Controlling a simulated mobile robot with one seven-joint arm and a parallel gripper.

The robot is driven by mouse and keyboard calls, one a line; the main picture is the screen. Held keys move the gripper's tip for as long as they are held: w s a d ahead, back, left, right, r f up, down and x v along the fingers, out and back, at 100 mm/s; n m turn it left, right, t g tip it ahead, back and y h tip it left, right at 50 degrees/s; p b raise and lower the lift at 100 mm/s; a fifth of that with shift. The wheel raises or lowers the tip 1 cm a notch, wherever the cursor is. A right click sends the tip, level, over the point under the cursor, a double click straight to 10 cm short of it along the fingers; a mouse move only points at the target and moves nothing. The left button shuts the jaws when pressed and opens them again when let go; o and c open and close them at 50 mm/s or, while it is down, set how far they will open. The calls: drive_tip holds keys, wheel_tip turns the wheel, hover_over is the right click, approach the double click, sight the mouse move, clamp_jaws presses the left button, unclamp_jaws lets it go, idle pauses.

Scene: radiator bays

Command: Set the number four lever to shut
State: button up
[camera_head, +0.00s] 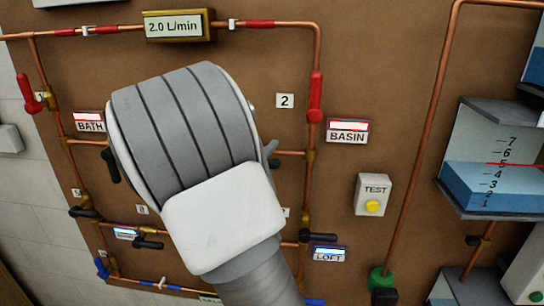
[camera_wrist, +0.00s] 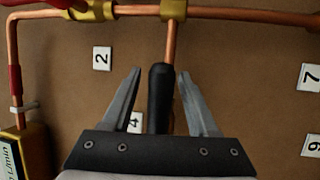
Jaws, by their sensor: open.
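In the wrist view a black lever handle (camera_wrist: 160,98) lies in line with a copper pipe (camera_wrist: 171,42). A number 4 tag (camera_wrist: 135,122) is beside it, partly covered by my gripper. My gripper (camera_wrist: 158,76) is open, with one finger on each side of the handle in the picture. A gap shows on both sides, narrower on the right; I cannot tell how deep the fingers reach.
Red lever 2 (camera_head: 316,97) stands upright on the right riser, near the BASIN sign (camera_head: 347,131). Black lever 7 (camera_head: 318,237) and other black levers (camera_head: 148,243) sit lower. A flow meter (camera_head: 177,26) is above, and a TEST button box (camera_head: 373,194) is at right.

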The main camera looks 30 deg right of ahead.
drive_tip(key=shift+w+d, duration=0.15)
drive_tip(key=shift+d, duration=0.2)
clamp_jaws()
idle(1.2)
